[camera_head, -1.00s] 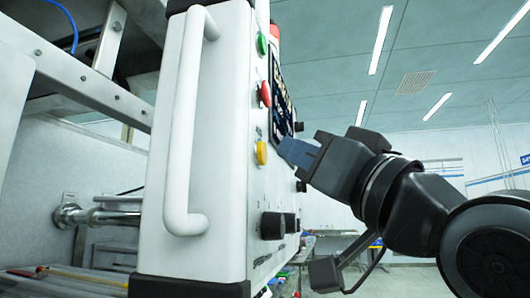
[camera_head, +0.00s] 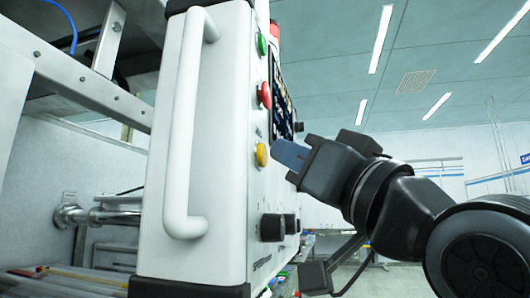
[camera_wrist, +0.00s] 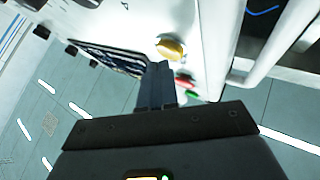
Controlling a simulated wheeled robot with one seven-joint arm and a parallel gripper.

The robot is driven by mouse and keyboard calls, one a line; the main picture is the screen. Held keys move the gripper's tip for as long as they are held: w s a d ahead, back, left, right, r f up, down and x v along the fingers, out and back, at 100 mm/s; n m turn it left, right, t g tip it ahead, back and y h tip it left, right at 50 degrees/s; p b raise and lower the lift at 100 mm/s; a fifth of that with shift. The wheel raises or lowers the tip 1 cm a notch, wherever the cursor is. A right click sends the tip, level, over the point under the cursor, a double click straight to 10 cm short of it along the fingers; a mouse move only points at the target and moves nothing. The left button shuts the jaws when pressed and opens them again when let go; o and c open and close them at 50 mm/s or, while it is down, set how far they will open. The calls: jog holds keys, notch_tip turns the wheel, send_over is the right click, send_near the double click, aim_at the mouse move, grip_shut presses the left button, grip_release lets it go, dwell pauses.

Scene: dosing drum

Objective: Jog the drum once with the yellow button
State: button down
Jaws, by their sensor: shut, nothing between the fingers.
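The yellow button (camera_head: 261,155) is on the side face of the white control box (camera_head: 222,120), below a red and a green button. It also shows in the wrist view (camera_wrist: 170,48), just beyond my fingertips. My gripper (camera_head: 279,151) is shut with nothing between its fingers. Its blue-grey fingers point left at the panel, at about the yellow button's height. In the head view a small gap shows between fingertips and button. In the wrist view the fingers (camera_wrist: 157,72) end close to the button's edge; contact cannot be told.
The red button (camera_head: 265,95) and green button (camera_head: 262,44) sit above the yellow one. A dark display (camera_head: 281,95) lies beside them, and black knobs (camera_head: 272,227) are lower. A white handle (camera_head: 186,130) stands out from the box's front. Open room lies right.

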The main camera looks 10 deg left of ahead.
jog(key=shift+a, duration=0.45)
dwell(0.9)
jog(key=shift+d, duration=0.85)
jog(key=shift+s+d, duration=0.1)
jog(key=shift+d, duration=2.4)
jog(key=shift+f, duration=0.1)
